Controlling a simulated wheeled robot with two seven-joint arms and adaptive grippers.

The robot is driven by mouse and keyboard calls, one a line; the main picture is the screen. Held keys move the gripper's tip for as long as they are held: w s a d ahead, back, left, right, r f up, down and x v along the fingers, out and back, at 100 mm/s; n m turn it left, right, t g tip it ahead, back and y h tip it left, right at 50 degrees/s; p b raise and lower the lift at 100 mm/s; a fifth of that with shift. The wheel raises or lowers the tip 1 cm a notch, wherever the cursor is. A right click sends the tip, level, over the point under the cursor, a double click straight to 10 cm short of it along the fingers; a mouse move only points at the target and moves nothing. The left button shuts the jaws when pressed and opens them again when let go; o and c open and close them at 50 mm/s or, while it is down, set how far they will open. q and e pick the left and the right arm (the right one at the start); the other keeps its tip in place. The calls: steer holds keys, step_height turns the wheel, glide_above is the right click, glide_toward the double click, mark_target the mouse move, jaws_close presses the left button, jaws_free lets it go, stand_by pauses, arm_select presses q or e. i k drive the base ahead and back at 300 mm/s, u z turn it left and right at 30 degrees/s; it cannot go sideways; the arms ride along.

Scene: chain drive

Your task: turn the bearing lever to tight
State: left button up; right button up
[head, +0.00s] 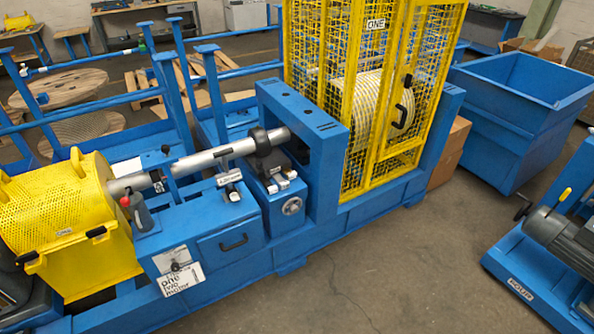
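A blue machine frame (205,212) carries a long grey shaft (205,158) that slants up to the right. A small light-coloured lever (232,191) stands on the block under the shaft, just below a white label (229,177) too small to read surely. It looks like the bearing lever, but its tight and loose marks cannot be made out. Another lever with a red knob (125,201) stands by a grey cylinder (141,215) at the left. A dark collar (261,141) sits on the shaft further right. Neither of my grippers is in view.
A yellow perforated guard (60,215) covers the left end. A tall yellow mesh cage (352,130) encloses a drum (380,112). A blue bin (520,115) and a motor stand (560,240) stand at the right. The floor (400,270) in front is clear.

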mark_target(259, 165)
steer(key=z, duration=0.3)
steer(key=i, duration=0.85)
steer(key=u, duration=0.65)
steer(key=i, duration=0.65)
steer(key=u, duration=0.65)
